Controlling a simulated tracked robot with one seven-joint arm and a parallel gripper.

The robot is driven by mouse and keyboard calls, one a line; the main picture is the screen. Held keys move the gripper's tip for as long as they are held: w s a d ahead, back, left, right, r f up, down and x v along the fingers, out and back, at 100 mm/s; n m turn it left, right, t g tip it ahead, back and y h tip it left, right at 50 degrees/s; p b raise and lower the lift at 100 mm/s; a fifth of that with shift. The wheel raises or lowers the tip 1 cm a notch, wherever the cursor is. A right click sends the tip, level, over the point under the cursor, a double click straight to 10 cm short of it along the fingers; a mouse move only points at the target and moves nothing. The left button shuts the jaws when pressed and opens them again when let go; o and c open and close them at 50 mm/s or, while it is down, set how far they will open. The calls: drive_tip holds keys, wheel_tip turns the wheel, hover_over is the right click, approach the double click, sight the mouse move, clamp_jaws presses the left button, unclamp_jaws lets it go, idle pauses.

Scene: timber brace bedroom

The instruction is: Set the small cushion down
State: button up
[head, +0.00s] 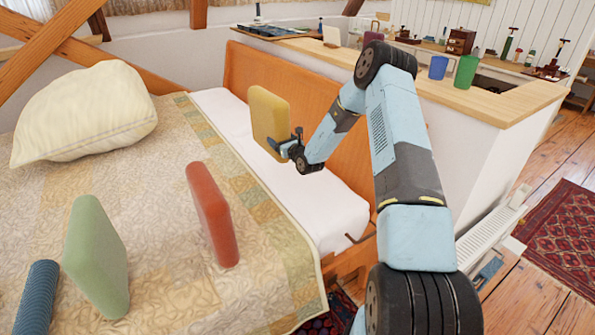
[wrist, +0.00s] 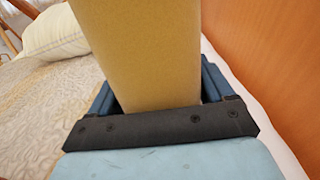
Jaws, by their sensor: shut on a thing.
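A yellow cushion (head: 270,116) is held upright by my gripper (head: 289,146), above the white mattress strip near the orange headboard. In the wrist view the yellow cushion (wrist: 150,55) stands between the two blue fingers, and my gripper (wrist: 157,95) is shut on it. Whether its lower edge touches the mattress is hard to tell. A red cushion (head: 211,213) and a green cushion (head: 95,256) stand upright on the quilt, apart from the yellow one.
A large cream pillow (head: 88,112) lies at the back left of the quilted bed (head: 150,190). The orange headboard (head: 300,110) is close behind the gripper. A blue ribbed roll (head: 36,296) lies at the front left. The white mattress strip (head: 325,200) is clear to the right.

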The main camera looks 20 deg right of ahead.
drive_tip(key=w+d+f, duration=0.3)
drive_tip(key=w+f, duration=0.3)
drive_tip(key=w, duration=0.1)
drive_tip(key=w+d+f, duration=0.3)
drive_tip(key=w+f, duration=0.3)
drive_tip(key=w, duration=0.1)
drive_tip(key=shift+d, duration=0.35)
drive_tip(key=o, duration=1.2)
drive_tip(key=shift+s+f, duration=0.1)
drive_tip(key=shift+f, duration=0.1)
drive_tip(key=shift+o, duration=0.2)
